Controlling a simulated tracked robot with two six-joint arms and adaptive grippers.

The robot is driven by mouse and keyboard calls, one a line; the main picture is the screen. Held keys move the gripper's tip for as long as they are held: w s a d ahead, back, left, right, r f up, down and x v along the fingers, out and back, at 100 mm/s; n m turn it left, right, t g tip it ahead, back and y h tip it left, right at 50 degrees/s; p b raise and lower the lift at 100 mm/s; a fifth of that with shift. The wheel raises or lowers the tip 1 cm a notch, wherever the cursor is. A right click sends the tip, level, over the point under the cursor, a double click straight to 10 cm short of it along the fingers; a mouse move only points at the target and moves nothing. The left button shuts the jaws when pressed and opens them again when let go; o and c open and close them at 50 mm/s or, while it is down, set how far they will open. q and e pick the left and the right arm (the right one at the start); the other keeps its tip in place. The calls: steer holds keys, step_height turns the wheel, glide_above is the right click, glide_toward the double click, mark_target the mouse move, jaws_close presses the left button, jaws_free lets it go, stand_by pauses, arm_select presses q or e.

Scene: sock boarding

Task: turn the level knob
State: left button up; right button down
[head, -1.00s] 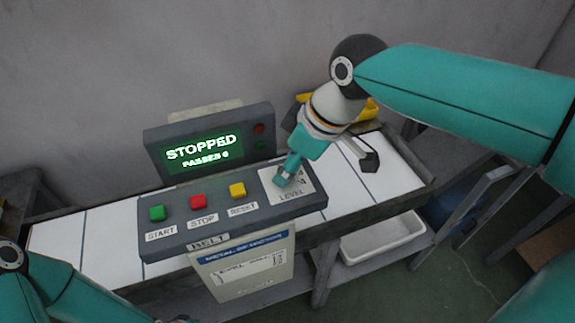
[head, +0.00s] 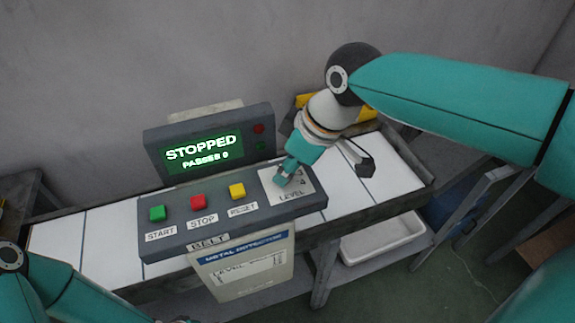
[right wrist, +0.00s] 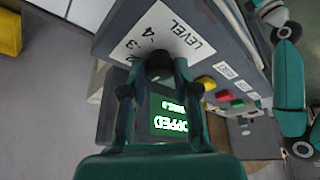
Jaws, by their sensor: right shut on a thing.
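The level knob (right wrist: 160,66) is dark and round in the right wrist view, at the edge of a white LEVEL plate (right wrist: 157,35) with printed numbers. In the head view the plate (head: 300,192) lies at the right end of the grey control panel, and my gripper hides the knob. My right gripper (head: 284,177) is down on the plate. Its fingers (right wrist: 154,80) are shut on the knob, one on each side. Only part of my left arm shows at the lower left of the head view; its jaws cannot be made out.
The screen (head: 203,152) reads STOPPED. Green (head: 157,213), red (head: 198,201) and yellow (head: 237,191) buttons stand left of the plate. A labelled sheet (head: 245,268) hangs in front of the panel. A white bin (head: 384,243) is below the belt (head: 395,175).

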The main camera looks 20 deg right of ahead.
steer(key=m, duration=0.2)
steer(key=m+t+h+b, duration=0.1)
steer(key=m, duration=0.1)
steer(key=shift+s+a+m, duration=0.1)
steer(key=shift+a+m, duration=0.1)
steer(key=shift+m, duration=0.1)
steer(key=shift+m+t+h+b, duration=0.3)
steer(key=shift+m+h+b, duration=0.4)
steer(key=shift+m, duration=0.8)
steer(key=c, duration=0.9)
jaws_free()
steer(key=shift+o, duration=0.2)
steer(key=shift+r, duration=0.1)
